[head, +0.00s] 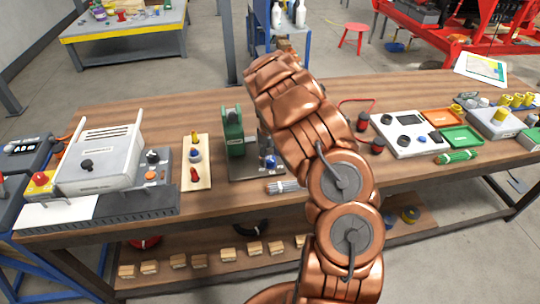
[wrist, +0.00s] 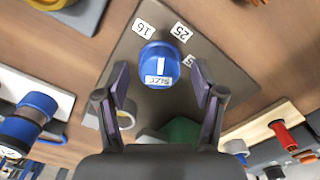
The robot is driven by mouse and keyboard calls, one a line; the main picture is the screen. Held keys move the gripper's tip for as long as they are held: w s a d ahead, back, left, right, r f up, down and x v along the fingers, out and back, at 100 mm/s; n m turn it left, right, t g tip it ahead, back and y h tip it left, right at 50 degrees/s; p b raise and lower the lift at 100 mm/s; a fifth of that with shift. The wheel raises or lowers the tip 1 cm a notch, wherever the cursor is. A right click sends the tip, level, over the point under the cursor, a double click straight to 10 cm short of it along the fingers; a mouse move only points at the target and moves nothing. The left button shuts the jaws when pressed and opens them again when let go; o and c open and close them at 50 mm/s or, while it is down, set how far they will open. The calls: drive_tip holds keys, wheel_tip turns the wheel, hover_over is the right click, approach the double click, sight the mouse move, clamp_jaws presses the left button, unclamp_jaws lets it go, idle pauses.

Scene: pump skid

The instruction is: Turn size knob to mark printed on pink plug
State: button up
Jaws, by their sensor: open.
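The blue size knob (wrist: 151,53) is in the middle of the wrist view, with a white pointer line and a label reading SIZE. It sits on a dark plate (wrist: 190,100) with white marks 16 (wrist: 143,28) and 25 (wrist: 181,32), and another mark partly hidden at its right. My gripper (wrist: 160,68) is open, its two fingers on either side of the knob in the picture, with gaps showing. I cannot tell how far above it they are. In the head view a small blue knob (head: 269,162) shows on the plate. I cannot make out a pink plug.
A green device (head: 233,132) stands on the same plate. A pale board (head: 196,150) with colored parts and a white machine (head: 100,160) lie to the left. A white panel (head: 405,135) and green tray (head: 461,137) are to the right. Bare wood shows along the front edge.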

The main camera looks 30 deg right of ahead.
drive_tip(key=shift+f, duration=0.35)
drive_tip(key=shift+c, duration=0.2)
drive_tip(key=c, duration=1.1)
